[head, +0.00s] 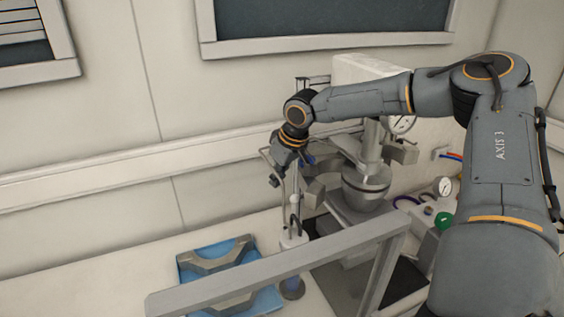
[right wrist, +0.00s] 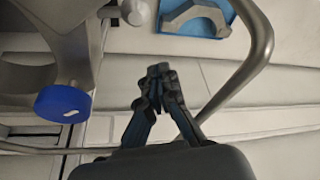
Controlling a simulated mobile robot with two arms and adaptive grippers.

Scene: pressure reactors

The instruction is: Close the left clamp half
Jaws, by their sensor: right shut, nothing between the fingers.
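The reactor (head: 366,185) is a metal vessel on a stand, right of centre in the head view. A grey block-like part at its left side (head: 320,188) looks like the left clamp half; my arm and the pipes partly hide this area. My right gripper (head: 275,181) is left of the reactor, beside a bent metal tube (head: 268,158). In the right wrist view its fingertips (right wrist: 158,70) are together and empty. A blue round knob (right wrist: 62,103) is left of the fingers there, apart from them. My left gripper is not in view.
A blue tray (head: 186,270) with grey curved clamp parts (head: 218,258) lies on the bench; it also shows in the right wrist view (right wrist: 190,27). A grey frame bar (head: 270,262) crosses the foreground. Pressure gauges (head: 402,124) and a green knob (head: 444,221) are at the right.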

